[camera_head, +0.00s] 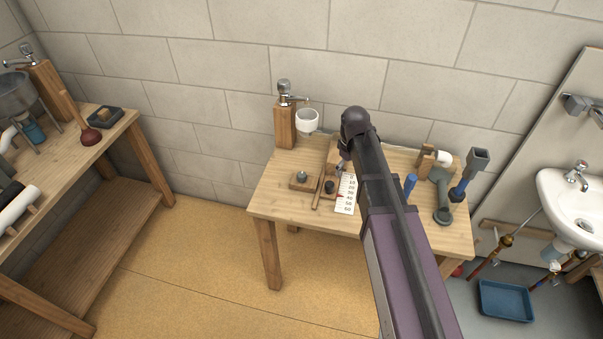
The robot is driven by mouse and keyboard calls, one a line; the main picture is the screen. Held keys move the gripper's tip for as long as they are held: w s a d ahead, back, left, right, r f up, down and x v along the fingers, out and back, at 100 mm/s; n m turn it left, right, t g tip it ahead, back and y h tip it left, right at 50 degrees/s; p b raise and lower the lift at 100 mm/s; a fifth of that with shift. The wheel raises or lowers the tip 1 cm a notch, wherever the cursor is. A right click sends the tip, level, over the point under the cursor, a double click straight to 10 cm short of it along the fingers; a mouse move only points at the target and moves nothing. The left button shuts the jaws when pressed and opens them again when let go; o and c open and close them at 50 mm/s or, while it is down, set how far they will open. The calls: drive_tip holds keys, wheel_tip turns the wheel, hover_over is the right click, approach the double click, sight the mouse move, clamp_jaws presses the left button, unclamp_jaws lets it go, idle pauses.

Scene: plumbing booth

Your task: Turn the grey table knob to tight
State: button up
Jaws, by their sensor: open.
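A small grey knob (302,175) sits on a flat wooden block at the left part of the wooden table (272,205). A darker round knob (329,186) is just right of it, beside a white card (346,194) with printed marks and a small red mark at its left edge. I cannot tell which of the two is the grey table knob, or how far either is turned. My gripper (344,164) is small in view, partly hidden by my arm, above the table behind the card. It is open and appears apart from both knobs.
A tap on a wooden post (285,125) with a white cup (307,121) stands at the table's back left. A blue-handled tool (460,190), a grey pipe piece (441,200) and a blue cylinder (410,184) stand on the right. The table's front left is clear.

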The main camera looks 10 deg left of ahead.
sight(302, 174)
drive_tip(key=w+a+n, duration=0.2)
drive_tip(key=a+n, duration=0.1)
drive_tip(key=a, duration=0.4)
drive_tip(key=w+a+r+n+p, duration=0.1)
drive_tip(key=w+a+n, duration=0.2)
drive_tip(key=a, duration=0.5)
drive_tip(key=shift+w+a+r, duration=0.15)
drive_tip(key=shift+a+r, duration=0.1)
drive_tip(key=shift+r, duration=0.05)
drive_tip(key=shift+f, duration=0.15)
wheel_tip(302, 174, down, 14)
drive_tip(key=b, duration=1.3)
drive_tip(key=shift+r+b, duration=0.25)
drive_tip(key=shift+b, duration=0.05)
drive_tip(key=c, duration=1.2)
